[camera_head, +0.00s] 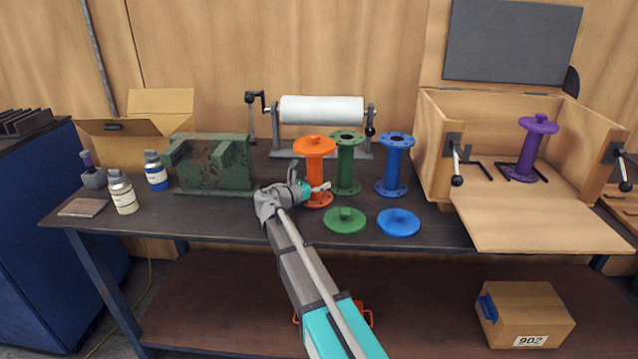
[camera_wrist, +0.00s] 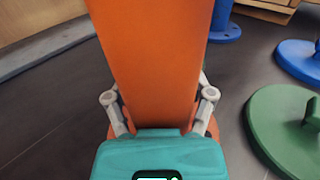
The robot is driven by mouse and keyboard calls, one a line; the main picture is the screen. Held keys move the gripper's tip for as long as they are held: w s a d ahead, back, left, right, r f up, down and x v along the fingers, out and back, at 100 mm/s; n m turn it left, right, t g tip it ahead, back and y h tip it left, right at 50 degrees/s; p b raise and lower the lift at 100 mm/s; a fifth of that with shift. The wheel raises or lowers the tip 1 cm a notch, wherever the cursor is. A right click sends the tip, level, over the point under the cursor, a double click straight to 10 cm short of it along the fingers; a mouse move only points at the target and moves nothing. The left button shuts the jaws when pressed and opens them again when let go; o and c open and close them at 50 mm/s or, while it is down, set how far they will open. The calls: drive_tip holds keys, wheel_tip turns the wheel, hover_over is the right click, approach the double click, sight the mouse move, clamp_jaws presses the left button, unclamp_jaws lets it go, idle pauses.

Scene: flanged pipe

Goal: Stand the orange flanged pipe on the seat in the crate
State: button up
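The orange flanged pipe (camera_head: 316,170) stands upright on the dark workbench, left of the green pipe, with an orange knobbed cap on top. In the wrist view its body (camera_wrist: 155,60) fills the upper middle. My gripper (camera_head: 312,184) is low on the pipe, with a finger on either side of its body. In the wrist view my gripper (camera_wrist: 158,108) has its fingertips hidden by the pipe, so contact is unclear. The open-fronted wooden crate (camera_head: 540,225) is at the right. Black seat brackets (camera_head: 470,166) lie inside it; the capped purple pipe (camera_head: 528,150) stands at the right one.
The green pipe (camera_head: 347,165) and blue pipe (camera_head: 394,168) stand close right of the orange one. A green cap (camera_head: 345,224) and blue cap (camera_head: 398,226) lie in front. A green metal block (camera_head: 215,168) is left; a roll stand (camera_head: 320,110) is behind.

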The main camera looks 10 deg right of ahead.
drive_tip(key=o, duration=0.3)
drive_tip(key=shift+a+r, duration=0.1)
drive_tip(key=shift+r, duration=0.05)
idle(0.3)
drive_tip(key=v, duration=1.2)
idle(0.5)
